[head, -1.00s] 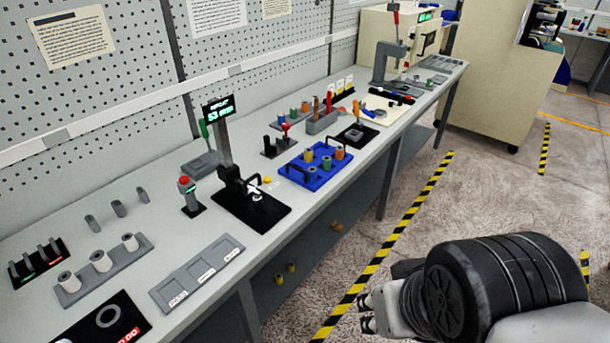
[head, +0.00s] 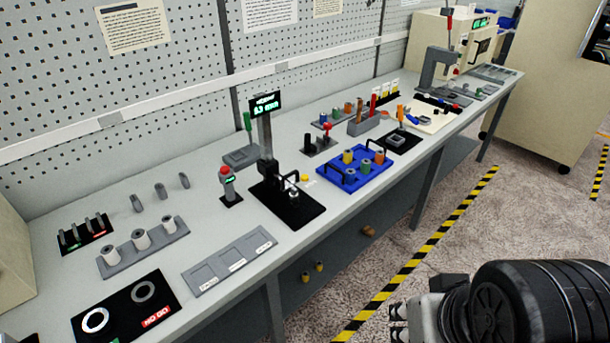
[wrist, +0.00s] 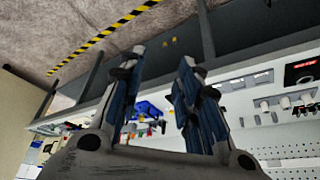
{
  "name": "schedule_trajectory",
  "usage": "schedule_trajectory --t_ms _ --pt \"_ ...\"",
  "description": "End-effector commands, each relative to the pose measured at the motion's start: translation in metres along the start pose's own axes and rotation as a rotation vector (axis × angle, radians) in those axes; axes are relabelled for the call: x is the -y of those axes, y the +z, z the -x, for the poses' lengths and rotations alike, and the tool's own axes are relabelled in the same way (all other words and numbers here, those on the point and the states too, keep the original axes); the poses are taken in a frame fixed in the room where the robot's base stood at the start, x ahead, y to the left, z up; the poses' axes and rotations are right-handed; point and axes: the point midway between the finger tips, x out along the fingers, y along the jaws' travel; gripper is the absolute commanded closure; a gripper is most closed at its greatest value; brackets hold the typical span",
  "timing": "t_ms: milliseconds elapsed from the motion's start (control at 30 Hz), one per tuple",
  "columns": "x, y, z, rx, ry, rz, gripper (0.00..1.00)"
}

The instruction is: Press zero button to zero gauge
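The gauge is a stand with a lit green display (head: 265,104) on a dark column, set on a black base plate (head: 310,210) on the long grey bench. The display digits are too small to read surely. A small yellow button (head: 305,178) shows beside the stand, behind the base; I cannot read any label on it. A grey post with a red top (head: 224,171) and a small green display stands left of the gauge. My gripper (head: 396,322) is low at the right, in front of the bench and far from the gauge. In the wrist view its fingers (wrist: 163,62) are apart and empty.
A blue tray (head: 330,177) with coloured spools sits right of the gauge. A grey three-part tray (head: 207,283) and a black ring plate (head: 118,312) lie front left. A pegboard wall backs the bench. The floor (head: 455,238) before it is clear, with striped tape.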

Motion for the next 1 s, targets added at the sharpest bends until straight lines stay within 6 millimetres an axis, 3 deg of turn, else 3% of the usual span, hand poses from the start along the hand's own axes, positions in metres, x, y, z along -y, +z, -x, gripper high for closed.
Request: schedule_trajectory --t_ms 433,1000 --pt "0.0000 0.0000 0.0000 0.000 0.000 0.000 1.00" --pt "0.0000 0.0000 0.0000 0.000 0.000 0.000 1.00"
